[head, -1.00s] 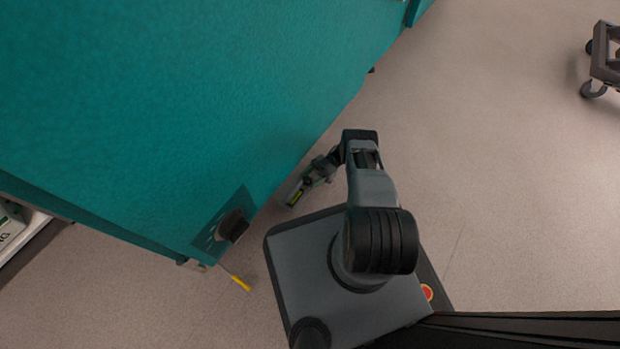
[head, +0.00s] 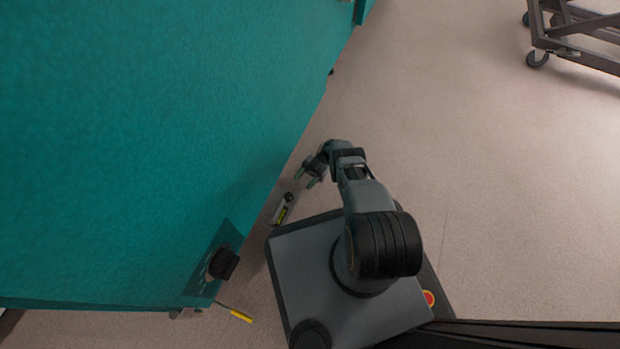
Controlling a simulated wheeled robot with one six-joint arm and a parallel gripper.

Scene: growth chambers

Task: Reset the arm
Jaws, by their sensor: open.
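My gripper (head: 308,182) is at the end of my bent arm, close to the edge of the teal chamber (head: 130,140) in the head view. Its two fingers look apart, with nothing seen between them. A small grey and dark item with a yellow-green strip (head: 283,208) is just below and left of the fingertips, with a visible gap. I cannot tell whether it lies on the floor or is higher up.
A black knob (head: 223,263) sits on the chamber's lower corner. A yellow-handled tool (head: 240,316) is below it. A dark wheeled cart (head: 575,40) stands at upper right. The floor (head: 470,180) between is clear.

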